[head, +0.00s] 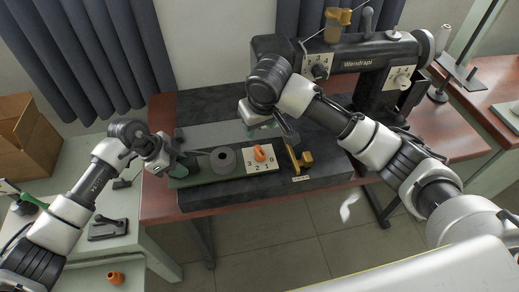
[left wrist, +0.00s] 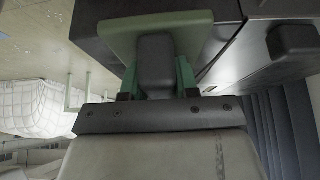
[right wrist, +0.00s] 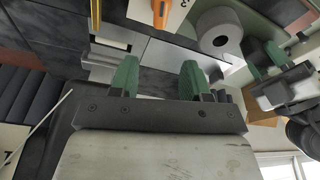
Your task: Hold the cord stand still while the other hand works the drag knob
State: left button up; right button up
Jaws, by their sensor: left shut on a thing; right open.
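The cord stand has a long green base (head: 205,181) on the dark machine bed. It carries a grey spool (head: 223,158) and an orange drag knob (head: 260,153) on a white plate numbered 3 to 0 (head: 263,168). My left gripper (head: 168,166) is shut on a dark block (left wrist: 156,62) at the stand's left end, a green finger on each side. My right gripper (right wrist: 157,75) is open and empty, above the bed behind the knob. In the right wrist view the knob (right wrist: 160,10) is at the top edge, beyond the fingertips and apart from them.
A black sewing machine (head: 350,60) with numbered dials stands behind at the right. A brass-coloured piece (head: 304,160) stands just right of the stand. A cardboard box (head: 25,135) and a side table with small parts are at the left.

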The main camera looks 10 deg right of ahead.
aim_at(260, 149)
jog(key=shift+d+f, duration=0.1)
jog(key=shift+f, duration=4.55)
grip_shut()
jog(key=m, duration=0.3)
jog(key=shift+s+a+f+m+h, duration=0.1)
jog(key=shift+s+a+m+h, duration=0.1)
jog(key=shift+m+h, duration=0.15)
jog(key=m+h, duration=0.1)
jog(key=m, duration=0.2)
jog(key=shift+w+d, duration=0.15)
jog(key=shift+o, duration=1.6)
grip_release()
jog(key=shift+r, duration=0.2)
